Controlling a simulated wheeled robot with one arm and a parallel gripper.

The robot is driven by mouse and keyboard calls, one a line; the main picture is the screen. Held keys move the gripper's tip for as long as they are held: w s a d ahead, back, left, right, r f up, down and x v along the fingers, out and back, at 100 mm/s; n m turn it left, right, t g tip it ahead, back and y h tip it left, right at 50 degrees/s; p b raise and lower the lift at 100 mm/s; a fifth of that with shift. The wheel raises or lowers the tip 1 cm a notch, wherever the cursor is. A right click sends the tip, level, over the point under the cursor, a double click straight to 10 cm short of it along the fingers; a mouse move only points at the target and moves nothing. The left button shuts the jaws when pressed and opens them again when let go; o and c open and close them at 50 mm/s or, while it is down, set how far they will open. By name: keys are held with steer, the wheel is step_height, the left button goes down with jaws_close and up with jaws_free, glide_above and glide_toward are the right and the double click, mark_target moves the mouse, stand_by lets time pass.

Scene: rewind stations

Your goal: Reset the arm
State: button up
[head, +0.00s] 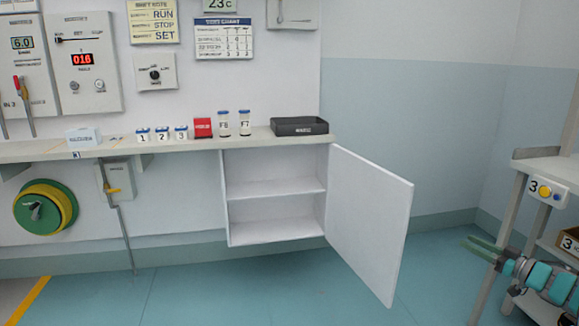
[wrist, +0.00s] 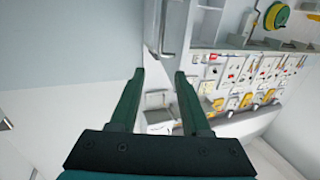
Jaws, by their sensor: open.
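My gripper (head: 484,246) is at the right of the head view, at the end of my teal and grey arm, in front of the rack on the right. Its two green fingers point left and are apart, with nothing between them. In the wrist view my gripper (wrist: 160,78) also shows open and empty. That view is tilted, with wall panels and a shelf seen beyond the fingers.
An open white cabinet (head: 275,233) hangs under the counter (head: 200,146), its door (head: 370,220) swung out towards the right. A black tray (head: 300,126), jars and a red item (head: 202,127) stand on the counter. The blue floor (head: 250,290) ahead is clear.

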steer(key=w+r+m+h, duration=0.6)
steer(key=r+h, duration=0.7)
steer(key=s+a+f+g+y, duration=0.1)
steer(key=s+a+f+g, duration=0.3)
steer(key=s+a, duration=1)
steer(key=s+a+f+g+y, duration=0.2)
steer(key=s+a+f+g, duration=0.3)
steer(key=s+a, duration=0.9)
steer(key=s+a+f+g+y, duration=0.1)
steer(key=s+a+f+g, duration=0.4)
steer(key=s+a, duration=0.9)
steer(key=s+g, duration=0.3)
steer(key=s, duration=0.6)
steer(key=shift+s+a+f+g+y, duration=0.2)
steer(key=shift+s+a+g+y, duration=0.05)
steer(key=shift+s+g+y, duration=0.1)
steer(key=shift+n, duration=0.3)
